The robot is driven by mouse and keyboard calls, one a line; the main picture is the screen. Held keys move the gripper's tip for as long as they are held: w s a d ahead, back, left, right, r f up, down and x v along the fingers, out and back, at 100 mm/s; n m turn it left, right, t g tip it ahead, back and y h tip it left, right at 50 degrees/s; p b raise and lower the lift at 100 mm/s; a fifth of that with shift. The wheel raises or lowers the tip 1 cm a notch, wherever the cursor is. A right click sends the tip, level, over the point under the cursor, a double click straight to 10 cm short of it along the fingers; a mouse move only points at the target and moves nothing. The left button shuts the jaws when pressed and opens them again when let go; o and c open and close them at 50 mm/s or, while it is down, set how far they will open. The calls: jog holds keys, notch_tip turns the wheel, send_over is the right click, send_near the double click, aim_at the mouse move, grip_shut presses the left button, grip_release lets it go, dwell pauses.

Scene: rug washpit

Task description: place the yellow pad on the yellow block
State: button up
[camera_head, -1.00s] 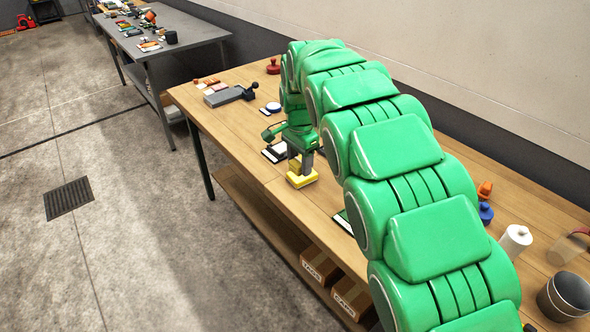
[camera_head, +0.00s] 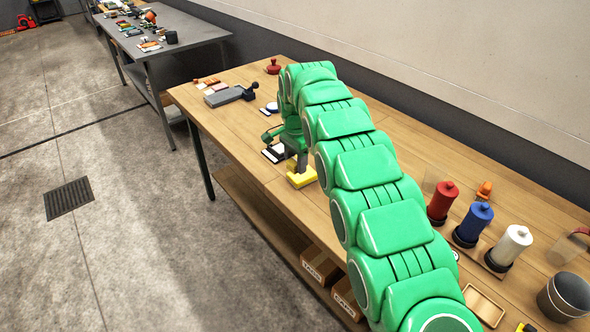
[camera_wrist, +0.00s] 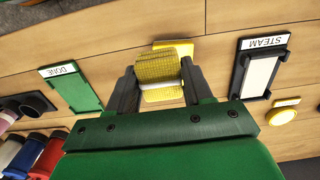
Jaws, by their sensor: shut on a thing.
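My gripper (camera_wrist: 160,80) is shut on the yellow pad (camera_wrist: 158,68), a textured yellow piece with a white band, between its two dark fingers in the wrist view. The yellow block (camera_wrist: 173,45) shows just past the pad's far edge, mostly hidden by it; whether they touch is unclear. In the head view my gripper (camera_head: 300,163) is low over the bench at the yellow block (camera_head: 302,180). The pad cannot be told clearly from the block there.
The wrist view shows a green DONE board (camera_wrist: 78,90) at left and a dark STEAM holder (camera_wrist: 261,72) at right. Red (camera_head: 442,202), blue (camera_head: 474,222) and white (camera_head: 509,246) bottles stand on the wooden bench (camera_head: 400,150). A grey block (camera_head: 225,97) lies farther along.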

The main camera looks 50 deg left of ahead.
aim_at(295, 177)
jog(key=shift+w+a+f, duration=0.35)
jog(key=shift+a+f, duration=0.25)
jog(key=shift+f, duration=0.2)
jog(key=shift+w+a+f, duration=0.1)
jog(key=shift+a+f, duration=0.1)
jog(key=shift+f, duration=0.05)
jog(key=shift+f, duration=1.5)
jog(key=shift+f, duration=0.15)
jog(key=o, duration=1)
jog(key=shift+a+r, duration=0.1)
jog(key=shift+r, duration=6)
